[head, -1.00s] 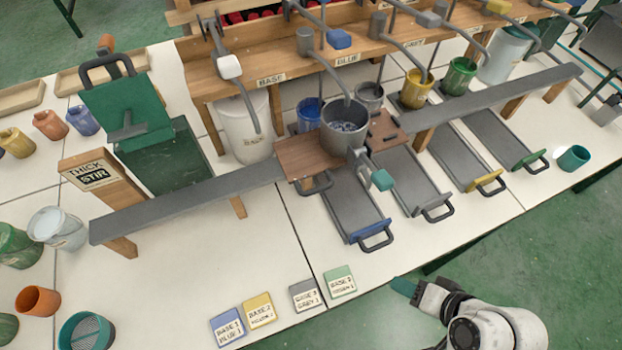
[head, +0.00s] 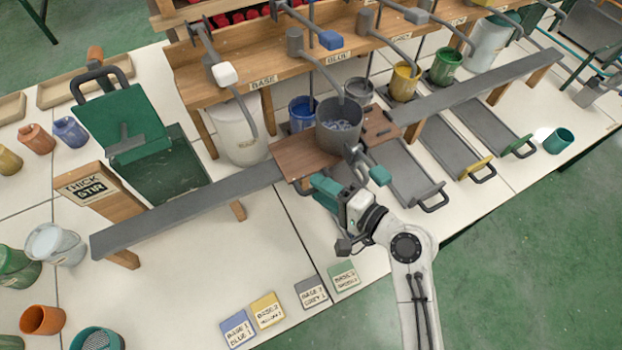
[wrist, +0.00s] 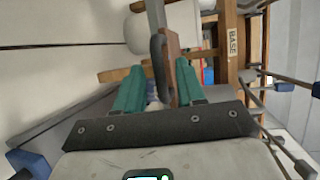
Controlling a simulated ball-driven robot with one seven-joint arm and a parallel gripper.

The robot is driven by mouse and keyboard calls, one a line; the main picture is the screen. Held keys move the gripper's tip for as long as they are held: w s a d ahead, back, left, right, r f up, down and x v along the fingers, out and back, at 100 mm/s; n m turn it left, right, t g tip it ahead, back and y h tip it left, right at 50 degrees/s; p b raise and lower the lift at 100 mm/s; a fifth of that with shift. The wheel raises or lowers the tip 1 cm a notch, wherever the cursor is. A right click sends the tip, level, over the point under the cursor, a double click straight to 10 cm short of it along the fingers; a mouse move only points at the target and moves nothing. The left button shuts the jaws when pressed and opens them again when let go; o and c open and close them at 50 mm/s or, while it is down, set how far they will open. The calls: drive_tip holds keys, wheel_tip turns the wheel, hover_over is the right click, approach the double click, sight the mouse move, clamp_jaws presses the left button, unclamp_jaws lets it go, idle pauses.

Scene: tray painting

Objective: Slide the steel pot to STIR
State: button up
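The steel pot (head: 340,128) stands upright on a brown wooden carriage (head: 303,158) on the long grey rail, under the spout by the BLUE label. The STIR sign (head: 88,190) stands by the rail's left end. In the wrist view, the dark handle (wrist: 158,62) lies between the open fingers (wrist: 158,72), with a gap showing on each side. The pot is mostly hidden in the wrist view.
The grey rail (head: 190,208) is clear from the carriage to its left end. A green hinged press (head: 125,125) stands behind that stretch. Grey trays (head: 405,172) lie to the right. Small label cards (head: 268,310) lie at the table's front edge.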

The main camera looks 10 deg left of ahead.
drive_tip(key=shift+x, duration=1.75)
drive_tip(key=shift+c, duration=0.4)
drive_tip(key=c, duration=0.6)
drive_tip(key=shift+s+f, duration=0.1)
clamp_jaws()
